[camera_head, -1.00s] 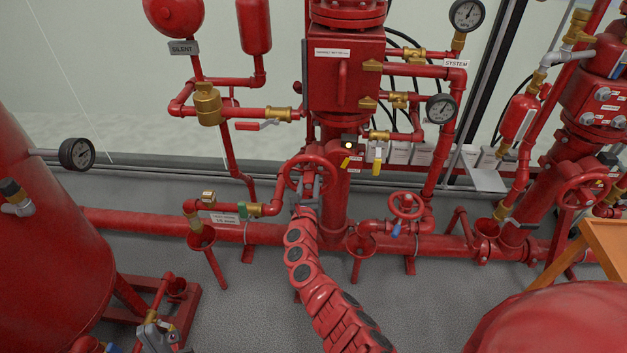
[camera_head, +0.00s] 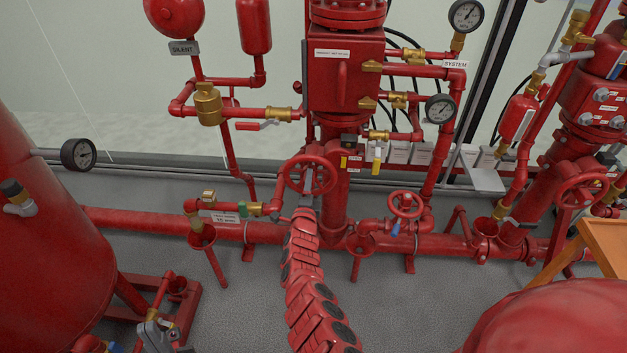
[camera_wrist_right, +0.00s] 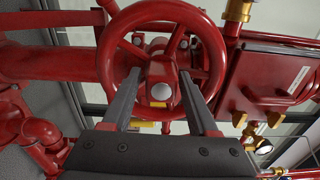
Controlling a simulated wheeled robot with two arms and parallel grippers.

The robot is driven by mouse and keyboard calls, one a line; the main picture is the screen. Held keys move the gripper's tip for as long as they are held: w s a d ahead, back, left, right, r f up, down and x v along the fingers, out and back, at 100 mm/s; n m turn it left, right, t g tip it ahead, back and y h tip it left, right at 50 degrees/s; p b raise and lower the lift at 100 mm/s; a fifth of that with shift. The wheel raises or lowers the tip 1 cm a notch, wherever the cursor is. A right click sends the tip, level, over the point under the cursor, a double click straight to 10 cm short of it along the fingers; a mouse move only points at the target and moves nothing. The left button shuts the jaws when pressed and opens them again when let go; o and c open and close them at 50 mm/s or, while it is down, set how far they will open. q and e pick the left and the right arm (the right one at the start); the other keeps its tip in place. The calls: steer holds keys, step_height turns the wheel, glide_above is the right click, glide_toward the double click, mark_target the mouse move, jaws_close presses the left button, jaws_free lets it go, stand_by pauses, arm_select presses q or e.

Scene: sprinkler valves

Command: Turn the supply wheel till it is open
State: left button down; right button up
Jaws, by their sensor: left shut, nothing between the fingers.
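The supply wheel, taken as the red handwheel (camera_head: 291,184) on the central riser, is also large in the right wrist view (camera_wrist_right: 104,62). My right gripper (camera_wrist_right: 160,76) is open, its two grey fingers spread across the wheel's lower part with tips on either side of the hub. I cannot tell whether they touch the spokes or rim. In the head view my right gripper (camera_head: 311,188) is at the wheel, partly hidden by it and my red arm.
A smaller red handwheel (camera_head: 405,204) is to the right, and another handwheel (camera_head: 582,194) is on the right riser. A large red pipe (camera_head: 120,220) runs low across the scene. A red tank (camera_head: 45,250) stands left. Grey floor (camera_head: 235,300) is open in front.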

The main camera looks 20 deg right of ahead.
steer(key=shift+o, duration=0.4)
steer(key=shift+r, duration=0.1)
steer(key=p+v, duration=0.7)
steer(key=p, duration=0.1)
steer(key=shift+p, duration=0.4)
